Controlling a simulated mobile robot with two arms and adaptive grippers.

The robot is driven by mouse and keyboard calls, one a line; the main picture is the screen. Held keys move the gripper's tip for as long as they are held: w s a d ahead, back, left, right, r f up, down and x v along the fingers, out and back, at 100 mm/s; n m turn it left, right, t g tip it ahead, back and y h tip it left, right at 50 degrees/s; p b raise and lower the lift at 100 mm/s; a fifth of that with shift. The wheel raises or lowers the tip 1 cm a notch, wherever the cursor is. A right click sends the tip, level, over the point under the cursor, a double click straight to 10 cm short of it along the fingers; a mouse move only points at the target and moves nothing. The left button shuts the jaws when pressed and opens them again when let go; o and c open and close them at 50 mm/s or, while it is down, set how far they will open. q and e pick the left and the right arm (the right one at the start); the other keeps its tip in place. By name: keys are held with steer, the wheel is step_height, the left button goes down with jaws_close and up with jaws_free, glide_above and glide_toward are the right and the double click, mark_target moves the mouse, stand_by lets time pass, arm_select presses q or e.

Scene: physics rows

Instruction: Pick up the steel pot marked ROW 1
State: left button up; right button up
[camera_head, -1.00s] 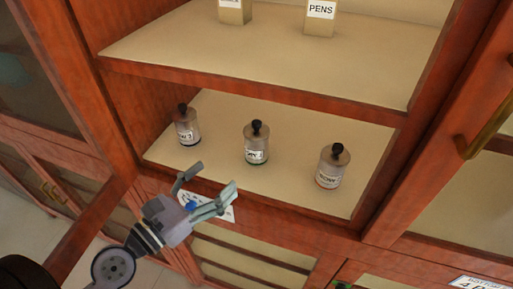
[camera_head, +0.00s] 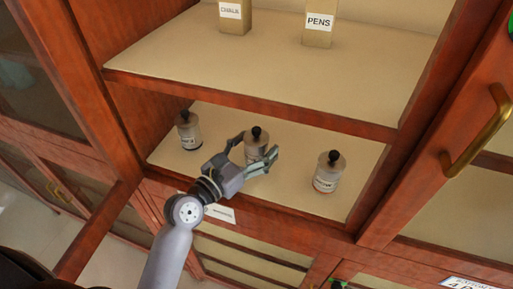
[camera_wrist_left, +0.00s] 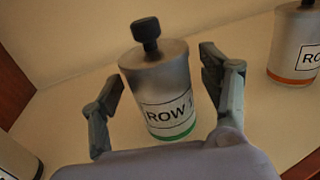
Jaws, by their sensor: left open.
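The steel pot marked ROW 1 (camera_wrist_left: 158,90) has a black knob on its lid and a green band at its base. It stands upright between the spread fingers of my left gripper (camera_wrist_left: 168,98) in the left wrist view, with a gap to the fingers on both sides. In the head view the ROW 1 pot (camera_head: 256,143) is the middle one on the lower shelf, partly hidden by my open left gripper (camera_head: 258,154). My right gripper is not in view.
A similar pot (camera_head: 188,131) stands to the left and another pot (camera_head: 328,172), with an orange band, to the right. The upper shelf (camera_head: 270,75) is above, with boxes labelled CHALK (camera_head: 235,15) and PENS (camera_head: 318,27). Wooden cabinet sides bound the shelf.

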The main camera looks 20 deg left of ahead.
arm_select(q)
steer(key=shift+w+d+f, duration=0.1)
steer(key=shift+w+d, duration=0.1)
steer(key=shift+w, duration=0.25)
steer(key=shift+s, duration=0.1)
steer(key=shift+c, duration=0.8)
steer(key=c, duration=1.4)
